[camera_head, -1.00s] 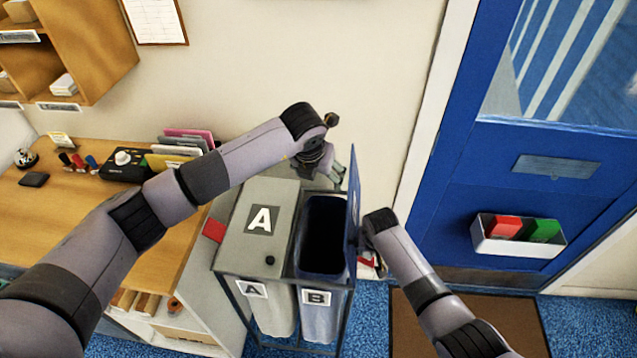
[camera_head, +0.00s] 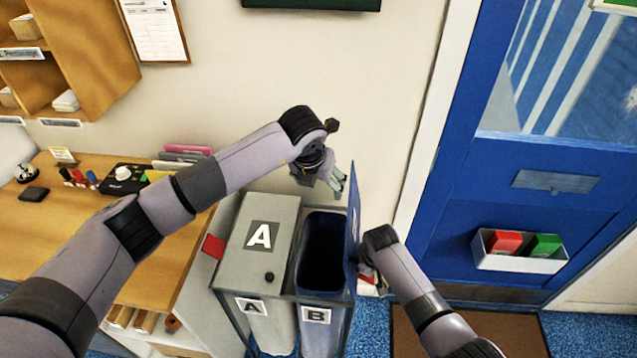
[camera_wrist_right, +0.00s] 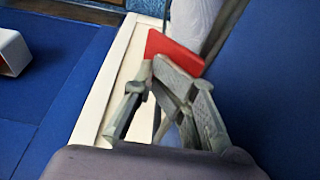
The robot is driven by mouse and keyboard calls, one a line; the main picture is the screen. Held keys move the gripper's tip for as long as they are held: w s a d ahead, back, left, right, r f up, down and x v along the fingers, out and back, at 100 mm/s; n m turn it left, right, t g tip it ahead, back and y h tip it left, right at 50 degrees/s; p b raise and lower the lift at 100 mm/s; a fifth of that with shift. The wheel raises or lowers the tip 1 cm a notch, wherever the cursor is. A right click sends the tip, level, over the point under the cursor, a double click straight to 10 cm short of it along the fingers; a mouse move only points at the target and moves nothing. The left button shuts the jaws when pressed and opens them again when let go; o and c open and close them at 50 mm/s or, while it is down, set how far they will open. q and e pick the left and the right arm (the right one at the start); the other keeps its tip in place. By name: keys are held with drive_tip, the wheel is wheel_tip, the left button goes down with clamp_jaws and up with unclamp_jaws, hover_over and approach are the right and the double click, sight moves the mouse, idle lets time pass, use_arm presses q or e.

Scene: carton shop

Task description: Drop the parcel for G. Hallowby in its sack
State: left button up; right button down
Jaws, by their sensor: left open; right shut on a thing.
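Two sacks hang in a frame: sack A (camera_head: 268,325) under a shut grey lid (camera_head: 247,267) and sack B (camera_head: 316,335), whose top is open with its blue lid (camera_head: 353,225) raised upright. My left gripper (camera_head: 341,186) is open and empty above the back of sack B, left of the raised lid. In the head view the right gripper is right of the blue lid and mostly hidden. No name is readable on the parcel.
A wooden desk (camera_head: 60,235) with stationery stands left of the sacks. A blue door (camera_head: 500,225) with a white tray (camera_head: 490,262) of red and green items is at right. A brown mat (camera_head: 500,335) lies before it.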

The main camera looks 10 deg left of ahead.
use_arm(q)
drive_tip(key=shift+f, duration=0.1)
use_arm(e)
drive_tip(key=shift+s+d+f+g, duration=0.1)
drive_tip(key=shift+s+f+g, duration=0.2)
drive_tip(key=shift+s+f, duration=0.35)
drive_tip(key=shift+w+r, duration=0.3)
drive_tip(key=shift+r, duration=0.45)
drive_tip(key=shift+v, duration=0.9)
drive_tip(key=shift+w+r, duration=0.35)
drive_tip(key=shift+r, duration=0.5)
use_arm(q)
drive_tip(key=shift+w, duration=0.25)
use_arm(e)
drive_tip(key=w+v, duration=0.1)
drive_tip(key=v, duration=0.6)
drive_tip(key=shift+w+r, duration=0.25)
drive_tip(key=shift+w, duration=0.05)
